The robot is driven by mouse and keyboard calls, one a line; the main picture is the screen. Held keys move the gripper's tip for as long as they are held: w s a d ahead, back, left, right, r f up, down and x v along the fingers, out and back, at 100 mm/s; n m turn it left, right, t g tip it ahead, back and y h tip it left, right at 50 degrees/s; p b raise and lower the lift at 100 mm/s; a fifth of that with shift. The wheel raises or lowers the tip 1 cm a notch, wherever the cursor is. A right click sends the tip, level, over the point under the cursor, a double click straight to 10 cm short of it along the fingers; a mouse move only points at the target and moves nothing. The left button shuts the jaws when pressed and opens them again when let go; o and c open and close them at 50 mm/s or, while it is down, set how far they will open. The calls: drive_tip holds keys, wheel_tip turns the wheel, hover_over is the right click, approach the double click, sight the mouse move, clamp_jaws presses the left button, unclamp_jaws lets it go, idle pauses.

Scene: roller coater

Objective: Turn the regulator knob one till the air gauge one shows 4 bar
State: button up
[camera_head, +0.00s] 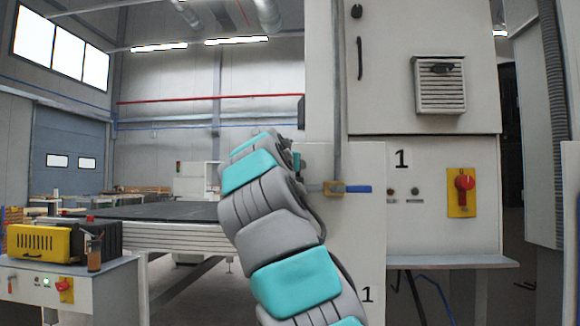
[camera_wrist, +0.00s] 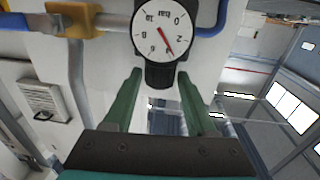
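The air gauge (camera_wrist: 163,28) is a round white dial marked in bar at the top of the wrist view, seen upside down. Its red needle points close to the 4 mark, though the digit there is hard to read. The black regulator knob (camera_wrist: 160,74) sits right below the dial in the picture. My gripper (camera_wrist: 160,80) has two green fingers, one on each side of the knob's end, with a small gap showing. It is open and grips nothing. In the head view my arm hides the gauge and knob, and the gripper is barely visible.
The machine cabinet (camera_head: 420,60) carries a red rotary switch (camera_head: 465,190) on a yellow plate. A yellow-black unit (camera_head: 45,243) stands at the left. A blue tube (camera_wrist: 213,20) passes beside the gauge.

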drive_tip(key=shift+s, duration=0.1)
drive_tip(key=s+a+b, duration=0.1)
drive_tip(key=s+b, duration=0.2)
drive_tip(key=s, duration=0.4)
drive_tip(key=shift+s+b, duration=0.25)
drive_tip(key=shift+b, duration=0.1)
drive_tip(key=shift+w+f, duration=0.1)
